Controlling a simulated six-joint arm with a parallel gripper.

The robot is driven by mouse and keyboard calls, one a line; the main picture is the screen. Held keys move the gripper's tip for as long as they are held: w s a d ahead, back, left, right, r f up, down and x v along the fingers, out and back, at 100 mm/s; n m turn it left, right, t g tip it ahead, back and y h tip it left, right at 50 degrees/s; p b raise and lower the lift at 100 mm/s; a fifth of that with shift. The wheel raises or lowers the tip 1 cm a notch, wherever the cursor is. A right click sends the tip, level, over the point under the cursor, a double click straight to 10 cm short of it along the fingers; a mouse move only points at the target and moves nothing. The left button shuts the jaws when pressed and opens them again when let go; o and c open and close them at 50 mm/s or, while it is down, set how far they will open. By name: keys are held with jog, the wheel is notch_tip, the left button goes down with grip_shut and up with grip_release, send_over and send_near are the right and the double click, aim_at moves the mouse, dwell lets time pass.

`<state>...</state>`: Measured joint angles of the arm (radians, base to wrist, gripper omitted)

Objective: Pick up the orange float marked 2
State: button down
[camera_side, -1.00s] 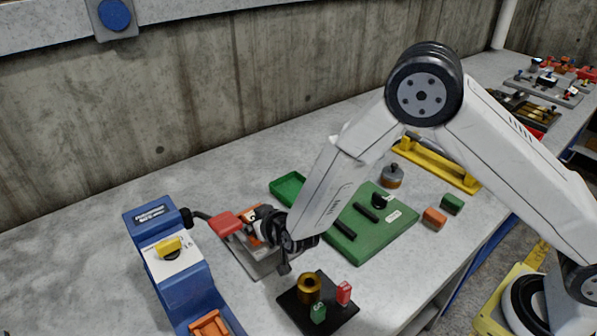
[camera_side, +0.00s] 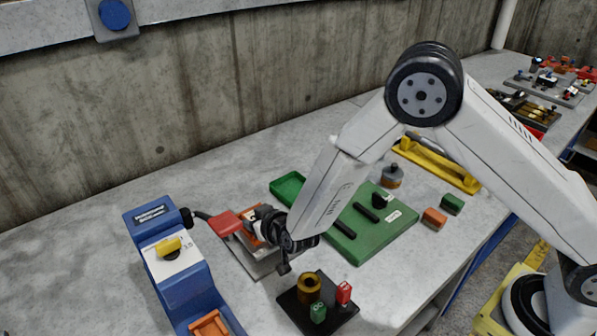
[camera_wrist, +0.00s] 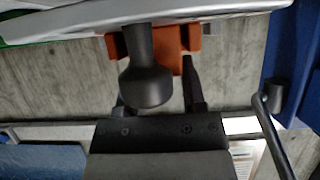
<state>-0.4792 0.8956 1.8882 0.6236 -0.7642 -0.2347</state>
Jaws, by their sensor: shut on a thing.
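My gripper (camera_side: 268,222) is low over a grey fixture plate (camera_side: 268,266) in the side view, next to a red lever or lid (camera_side: 225,222). An orange block (camera_side: 247,239) shows at the jaws there, partly hidden by them. In the wrist view my gripper (camera_wrist: 163,65) is shut on the orange block (camera_wrist: 172,42), which I take to be the float. A dark rounded knob (camera_wrist: 147,85) stands in front and hides the left finger's tip and part of the block. No mark 2 is readable. I cannot tell whether the block is clear of the fixture.
A blue machine (camera_side: 170,275) stands close at left, with an orange part (camera_side: 210,326) at its front. A black plate (camera_side: 345,312) with a brass ring and small red and green tags is in front. A green board (camera_side: 375,243) lies at right, with another orange block (camera_side: 434,217) beyond.

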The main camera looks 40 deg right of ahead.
jog(key=shift+r, duration=0.15)
jog(key=shift+r, duration=0.7)
jog(key=s+d+r, duration=0.4)
jog(key=s+r, duration=0.7)
jog(key=s, duration=0.2)
jog(key=shift+s+r, duration=0.2)
jog(key=shift+d, duration=0.1)
